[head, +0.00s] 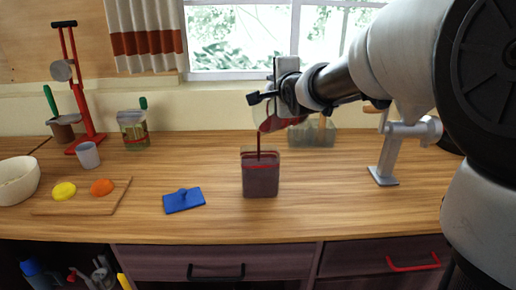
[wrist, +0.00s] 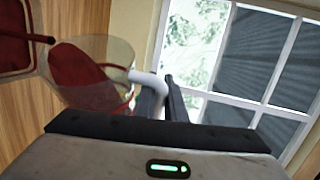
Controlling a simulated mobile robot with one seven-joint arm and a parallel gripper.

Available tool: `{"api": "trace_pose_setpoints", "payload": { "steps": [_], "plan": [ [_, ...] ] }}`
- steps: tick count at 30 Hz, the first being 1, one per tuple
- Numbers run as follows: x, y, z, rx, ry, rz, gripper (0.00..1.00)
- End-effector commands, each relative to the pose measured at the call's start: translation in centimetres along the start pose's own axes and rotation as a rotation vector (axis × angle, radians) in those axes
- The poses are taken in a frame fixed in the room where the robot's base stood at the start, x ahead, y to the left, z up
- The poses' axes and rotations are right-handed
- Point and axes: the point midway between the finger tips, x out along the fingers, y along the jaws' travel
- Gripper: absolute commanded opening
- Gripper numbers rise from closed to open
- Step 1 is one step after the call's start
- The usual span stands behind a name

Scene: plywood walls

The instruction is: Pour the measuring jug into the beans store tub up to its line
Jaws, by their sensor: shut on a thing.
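My gripper (head: 268,97) is shut on the white handle (wrist: 152,82) of the clear measuring jug (wrist: 122,50). In the head view the jug (head: 283,121) is tilted over the tub, and a thin dark red stream falls from it. In the wrist view dark red contents remain in the jug. The beans store tub (head: 260,188) stands upright on the counter, clear-walled, with a red line near its top. Dark red contents fill most of it; their surface looks close to the line, but I cannot tell exactly. The tub also shows at the wrist view's left edge (wrist: 12,55).
A blue lid (head: 184,201) lies left of the tub. A board (head: 75,209) with yellow and orange pieces, a bowl (head: 17,180), a cup (head: 88,156), a red stand (head: 85,110) and a jar (head: 134,132) are further left. A clear container (head: 318,134) stands behind.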

Motion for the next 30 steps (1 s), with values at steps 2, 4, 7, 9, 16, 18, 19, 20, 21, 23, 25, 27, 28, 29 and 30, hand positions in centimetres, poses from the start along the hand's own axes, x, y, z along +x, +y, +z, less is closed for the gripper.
{"api": "trace_pose_setpoints", "payload": {
  "steps": [2, 4, 7, 9, 16, 18, 19, 20, 21, 23, 25, 27, 28, 29, 30],
  "plan": [
    [0.0, -0.1, 0.1, -0.004, 0.000, -0.004, 0.00],
    [0.0, -0.1, 0.1, -0.007, 0.001, -0.005, 0.00],
    [0.0, -0.1, 0.1, -0.010, 0.001, -0.006, 0.00],
    [-0.1, -0.1, 0.2, -0.012, 0.002, -0.006, 0.00],
    [-0.1, -0.1, 0.3, -0.020, 0.003, -0.009, 0.00],
    [-0.1, -0.1, 0.3, -0.022, 0.003, -0.010, 0.00],
    [-0.1, -0.1, 0.3, -0.023, 0.003, -0.011, 0.00],
    [-0.1, -0.1, 0.3, -0.025, 0.003, -0.011, 0.00],
    [-0.1, -0.2, 0.3, -0.026, 0.004, -0.012, 0.00],
    [-0.2, -0.4, 0.3, -0.024, 0.004, -0.010, 0.00],
    [-0.2, -1.5, -0.3, 0.009, -0.003, 0.008, 0.00],
    [-0.1, -1.3, -0.8, 0.059, -0.017, 0.031, 0.00],
    [0.1, -1.1, -1.0, 0.083, -0.023, 0.040, 0.00],
    [0.2, -0.9, -1.3, 0.107, -0.029, 0.050, 0.00],
    [0.3, -0.7, -1.6, 0.140, -0.038, 0.064, 0.00]
  ]
}}
